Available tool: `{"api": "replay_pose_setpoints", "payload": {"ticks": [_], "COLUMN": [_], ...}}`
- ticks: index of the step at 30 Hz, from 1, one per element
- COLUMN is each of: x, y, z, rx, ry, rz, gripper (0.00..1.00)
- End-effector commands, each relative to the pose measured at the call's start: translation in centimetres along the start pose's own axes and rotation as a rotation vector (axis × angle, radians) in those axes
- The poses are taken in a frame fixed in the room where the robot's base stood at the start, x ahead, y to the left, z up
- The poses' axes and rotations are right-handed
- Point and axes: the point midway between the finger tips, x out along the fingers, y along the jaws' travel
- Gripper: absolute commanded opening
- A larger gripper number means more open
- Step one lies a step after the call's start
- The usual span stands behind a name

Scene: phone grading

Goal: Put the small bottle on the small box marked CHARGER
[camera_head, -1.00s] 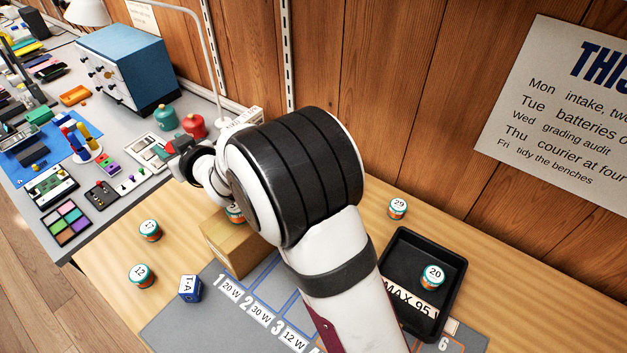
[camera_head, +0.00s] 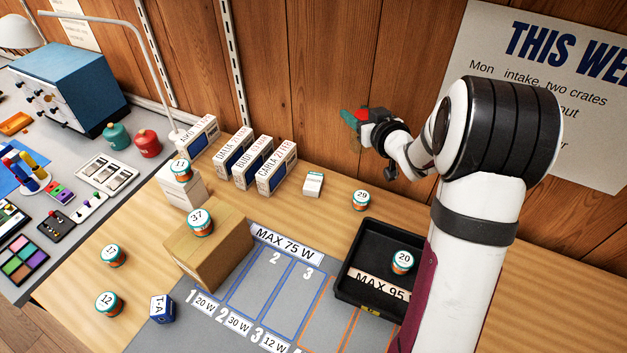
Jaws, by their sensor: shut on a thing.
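My gripper (camera_head: 361,118) is in the upper middle, in front of the wood wall and high above the bench. It is shut on a small teal-green thing (camera_head: 348,118), which sticks out to the left past red finger parts. It looks like the small bottle, but its shape is partly hidden. A small white box (camera_head: 313,184) lies on the wooden bench below, left of the jar marked 29. Its lettering is too small to read, so I cannot tell whether it says CHARGER. Its top looks bare.
Upright labelled boxes (camera_head: 270,165) stand along the wall. A cardboard box (camera_head: 215,254) carries jar 37 (camera_head: 200,222). Jar 29 (camera_head: 361,200) stands near a black tray (camera_head: 352,255) holding jar 20 (camera_head: 402,261). A grey marked mat (camera_head: 255,300) lies in front.

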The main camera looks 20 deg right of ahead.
Motion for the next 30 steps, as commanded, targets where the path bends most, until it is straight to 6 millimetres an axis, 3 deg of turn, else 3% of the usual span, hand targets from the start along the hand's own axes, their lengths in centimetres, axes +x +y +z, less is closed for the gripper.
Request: {"api": "replay_pose_setpoints", "payload": {"ticks": [1,11,21,26,30], "x": [-0.2,1.5,9.0,10.7,11.6], "y": [0.6,0.1,-7.0,-8.5,-8.6], "z": [0.3,4.8,8.5,9.5,12.2], "rx": [0.004,0.002,0.001,0.001,0.002], "ry": [-0.001,-0.001,-0.001,0.000,-0.003], "rz": [0.009,0.002,0.000,0.003,0.004], "gripper": [0.00,0.00,0.00,0.00,0.00]}}
